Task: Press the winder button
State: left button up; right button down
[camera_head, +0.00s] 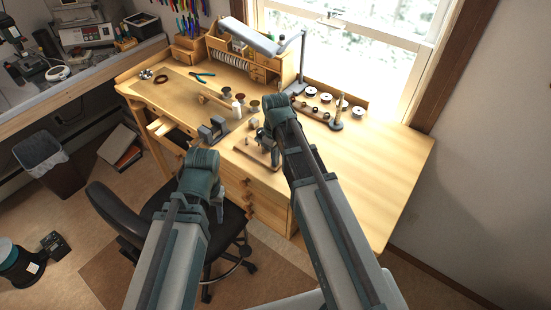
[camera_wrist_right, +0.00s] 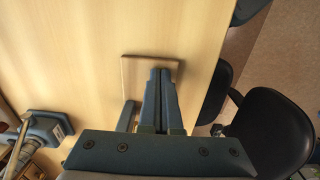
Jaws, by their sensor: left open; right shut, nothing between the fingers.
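A small wooden base (camera_head: 250,152) lies near the front edge of the bench, partly hidden by my right gripper (camera_head: 274,157). In the right wrist view the shut, empty fingers of my right gripper (camera_wrist_right: 163,78) overlap a flat wooden block (camera_wrist_right: 135,64); I cannot tell whether they touch it. A blue-grey device (camera_head: 212,129) stands just left of the base; a blue-grey body also shows in the right wrist view (camera_wrist_right: 44,124). I cannot make out the winder button. My left gripper (camera_head: 218,205) is open and empty, in front of the bench above the chair.
The wooden bench (camera_head: 375,165) is clear on its right side. Spools (camera_head: 253,105) and a small white bottle (camera_head: 237,110) stand behind the device. A lamp (camera_head: 303,65) and a spool rack (camera_head: 318,110) stand at the back. A black chair (camera_head: 120,215) is in front.

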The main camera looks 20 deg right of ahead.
pick_arm(q)
jog(key=shift+f, duration=0.4)
pick_arm(e)
jog(key=shift+s+a+f, duration=0.2)
jog(key=shift+s+f, duration=0.2)
jog(key=shift+s, duration=0.25)
jog(key=shift+r, duration=0.15)
jog(key=shift+w+d+r+p, duration=0.1)
jog(key=shift+w+r+p, duration=0.3)
jog(key=shift+p, duration=0.55)
pick_arm(q)
notch_tip(320, 180, up, 15)
jog(key=p, duration=1.3)
jog(key=shift+w+d+p, duration=0.3)
jog(key=shift+d, duration=0.15)
pick_arm(e)
notch_tip(320, 180, up, 14)
jog(key=shift+w+d+f, duration=0.15)
jog(key=shift+w, duration=0.15)
jog(key=shift+f, duration=0.1)
